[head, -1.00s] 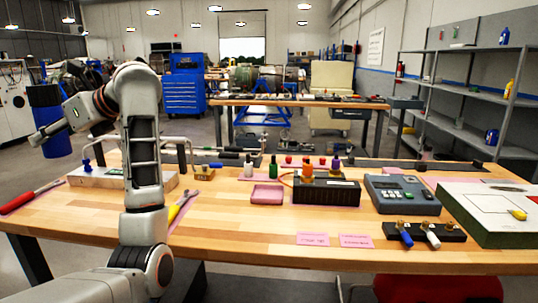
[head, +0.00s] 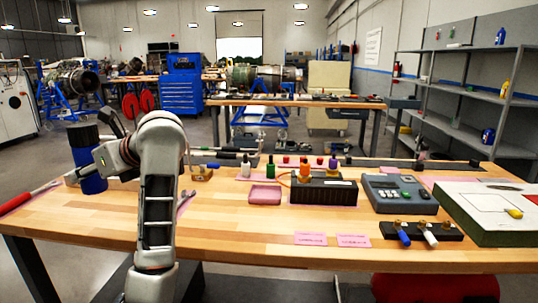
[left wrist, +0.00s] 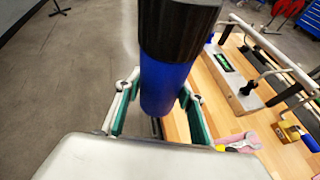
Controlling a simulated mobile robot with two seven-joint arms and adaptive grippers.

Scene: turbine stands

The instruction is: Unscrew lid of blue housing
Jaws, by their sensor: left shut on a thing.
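The blue housing (head: 93,172) is a dark blue cylinder with a black lid (head: 84,136) on its upper end. In the head view it is nearly upright over the left part of the workbench. In the left wrist view the housing (left wrist: 163,88) stands between the green-padded fingers, with the ribbed black lid (left wrist: 178,28) towards the top. My left gripper (head: 104,156) is shut on the blue body below the lid. I cannot tell whether the housing's base touches the table. My right gripper is not in view.
The wooden workbench (head: 240,228) has clear room at its front middle. A red-handled tool (head: 18,203) lies at its left edge. A pink tray (head: 265,196), a black box (head: 325,190), a grey meter (head: 400,194) and a connector block (head: 421,231) occupy the right half.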

